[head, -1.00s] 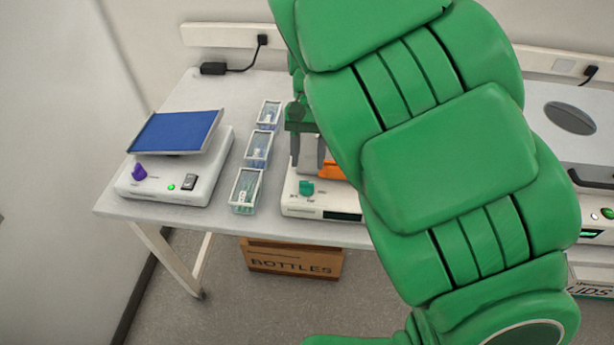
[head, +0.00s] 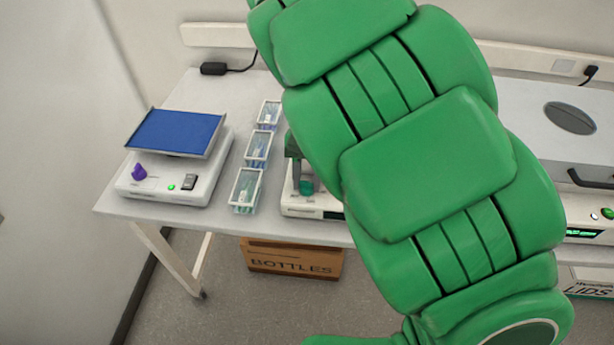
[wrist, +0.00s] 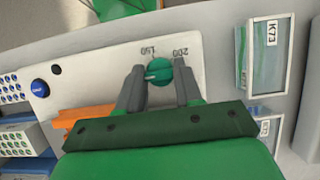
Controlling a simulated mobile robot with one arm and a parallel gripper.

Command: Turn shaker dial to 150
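The teal dial (wrist: 159,70) sits on a white device panel (wrist: 95,75), with the printed marks 150 and 200 beside it in the wrist view. Its ridge appears to lie roughly sideways; the exact setting is unclear. My gripper (wrist: 160,82) has one finger on each side of the dial, apart; I cannot tell whether either finger touches it. In the head view the dial (head: 306,187) shows at the front of the middle device (head: 298,206), just below my gripper (head: 300,165). My arm hides most of that device.
A white device (head: 205,180) with a blue platform (head: 175,131) and a purple knob (head: 139,172) stands at the left. Several clear bins (head: 245,187) stand between the devices. An orange part (wrist: 75,120) lies close beside my gripper. A bottles box (head: 293,258) is under the table.

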